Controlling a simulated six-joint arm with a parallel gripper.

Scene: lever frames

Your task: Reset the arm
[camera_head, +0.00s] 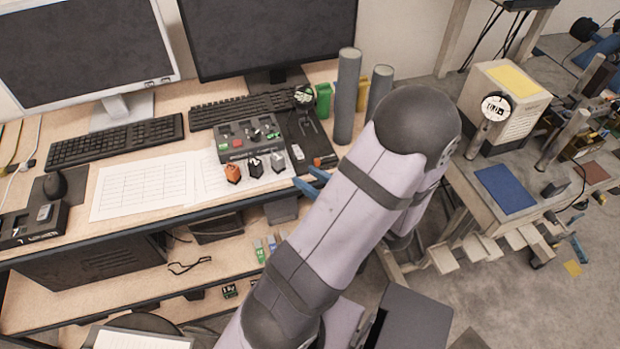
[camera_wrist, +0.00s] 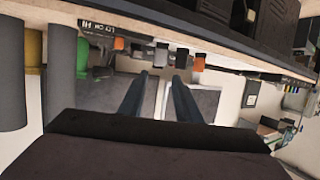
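My arm (camera_head: 350,215) rises across the middle of the head view. My gripper's two blue fingertips (camera_head: 311,181) show just past the arm's left side, near the desk's front edge. In the wrist view the fingers (camera_wrist: 160,76) stand apart, with nothing held between them. A dark control panel (camera_head: 236,146) with small buttons lies on the desk. An orange lever (camera_head: 233,173), a black lever (camera_head: 255,167) and a light lever (camera_head: 298,152) sit along its front, left of my fingertips. In the wrist view an orange lever (camera_wrist: 199,62) and a grey lever (camera_wrist: 161,56) lie beyond the fingertips, apparently apart from them.
Grey cylinders (camera_head: 347,95) stand on the desk behind my arm, beside a green container (camera_head: 323,101). Two monitors (camera_head: 268,35) and keyboards (camera_head: 115,141) fill the back. A workbench with a blue mat (camera_head: 504,188) stands at right. Paper sheets (camera_head: 145,187) cover the desk's left middle.

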